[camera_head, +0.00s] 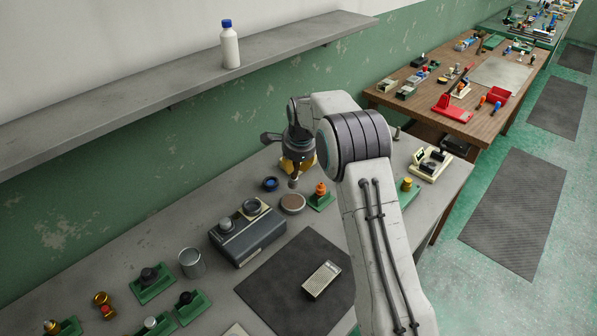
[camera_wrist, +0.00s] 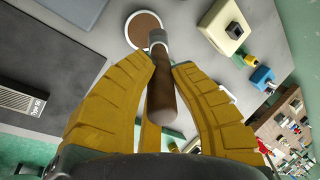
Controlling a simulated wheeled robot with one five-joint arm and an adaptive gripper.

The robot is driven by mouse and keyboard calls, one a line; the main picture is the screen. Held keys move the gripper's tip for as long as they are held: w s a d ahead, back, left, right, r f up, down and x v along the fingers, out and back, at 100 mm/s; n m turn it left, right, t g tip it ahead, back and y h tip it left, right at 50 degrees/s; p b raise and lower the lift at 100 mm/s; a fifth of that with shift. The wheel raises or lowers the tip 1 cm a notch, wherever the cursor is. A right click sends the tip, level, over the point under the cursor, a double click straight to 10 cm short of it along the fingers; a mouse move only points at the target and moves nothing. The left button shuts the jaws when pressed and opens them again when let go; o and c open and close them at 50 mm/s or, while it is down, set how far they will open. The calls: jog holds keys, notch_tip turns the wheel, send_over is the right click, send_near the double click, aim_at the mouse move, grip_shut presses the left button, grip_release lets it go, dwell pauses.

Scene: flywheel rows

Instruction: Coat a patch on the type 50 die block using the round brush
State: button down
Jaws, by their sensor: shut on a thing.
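My gripper (camera_head: 297,165) is over the back middle of the grey bench. In the wrist view its yellow fingers (camera_wrist: 163,66) are shut on the brown handle of the round brush (camera_wrist: 161,88). The brush points down, and its grey ferrule shows in the head view (camera_head: 293,183). Its tip is at or just above a shallow round dish (camera_head: 292,204) with a brown surface, also in the wrist view (camera_wrist: 143,29); I cannot tell whether they touch. The type 50 die block (camera_head: 322,280), a pale ribbed block, lies on a dark mat; its label shows in the wrist view (camera_wrist: 24,101).
A grey box-shaped device (camera_head: 247,236) stands left of the dish. A blue cup (camera_head: 270,184) and an orange-topped piece on a green base (camera_head: 320,197) flank the dish. A metal cup (camera_head: 191,263) is farther left. The dark mat (camera_head: 275,287) is clear around the block.

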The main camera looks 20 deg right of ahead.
jog(key=shift+s+f, duration=0.1)
jog(key=shift+f, duration=0.05)
jog(key=shift+f+b, duration=1.4)
jog(key=shift+f, duration=1.5)
jog(key=shift+f+b, duration=0.65)
dwell(1.0)
jog(key=shift+r, duration=0.15)
jog(key=shift+r+p, duration=2.15)
jog(key=shift+r, duration=1.3)
jog(key=shift+f, duration=0.1)
